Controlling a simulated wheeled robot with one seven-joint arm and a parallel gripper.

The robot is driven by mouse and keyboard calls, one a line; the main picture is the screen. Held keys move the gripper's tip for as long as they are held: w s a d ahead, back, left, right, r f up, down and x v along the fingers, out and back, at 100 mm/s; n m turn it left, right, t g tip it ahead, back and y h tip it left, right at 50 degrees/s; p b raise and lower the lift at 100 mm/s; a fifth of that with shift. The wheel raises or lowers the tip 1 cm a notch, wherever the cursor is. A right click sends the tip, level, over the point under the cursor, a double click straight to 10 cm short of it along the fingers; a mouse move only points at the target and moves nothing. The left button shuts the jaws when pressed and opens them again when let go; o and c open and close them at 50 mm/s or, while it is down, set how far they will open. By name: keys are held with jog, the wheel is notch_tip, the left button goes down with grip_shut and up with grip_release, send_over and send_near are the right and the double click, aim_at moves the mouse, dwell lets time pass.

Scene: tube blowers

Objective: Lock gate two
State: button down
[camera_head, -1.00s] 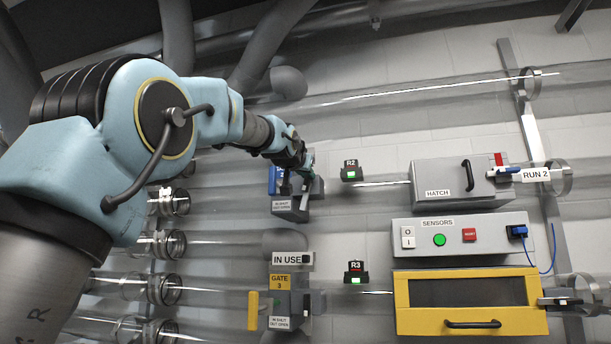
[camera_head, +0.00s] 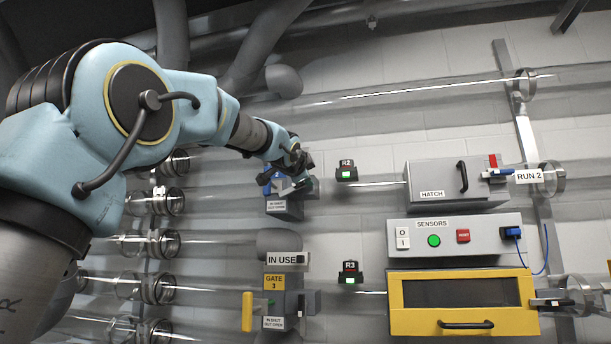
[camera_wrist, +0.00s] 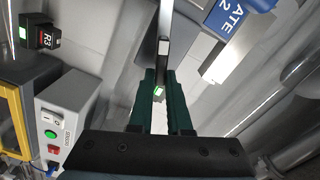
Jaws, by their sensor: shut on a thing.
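Gate two's grey box (camera_head: 284,209) with its "IN SHUT OUT OPEN" label is on the wall left of the R2 lamp (camera_head: 346,171), which glows green. Its blue sign, reading "ATE 2" (camera_wrist: 238,14), is at the top right of the wrist view. My gripper (camera_head: 283,182) is at the top of this box and hides much of it. In the wrist view its dark green fingers (camera_wrist: 166,90) are shut on a slim dark part (camera_wrist: 164,52) with a pale patch. A small green glow shows between the fingers. What the part joins is hidden.
Gate 3 (camera_head: 287,303) with its yellow handle is below, under an "IN USE" plate (camera_head: 287,259). A grey hatch box (camera_head: 448,186), the sensors panel (camera_head: 455,235) and a yellow-framed door (camera_head: 465,318) stand to the right. Clear tubes run across the wall.

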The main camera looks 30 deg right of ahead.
jog(key=shift+d+f+m+p, duration=0.1)
jog(key=shift+f+m+p, duration=0.1)
jog(key=shift+m, duration=0.9)
jog(key=shift+f+m+p, duration=0.2)
jog(key=shift+m, duration=0.9)
jog(key=c, duration=0.9)
grip_release()
jog(key=shift+o, duration=0.2)
jog(key=shift+s, duration=0.1)
jog(key=b+v, duration=0.2)
jog(key=v, duration=0.8)
jog(key=shift+s+a, duration=0.25)
jog(key=shift+a, duration=0.05)
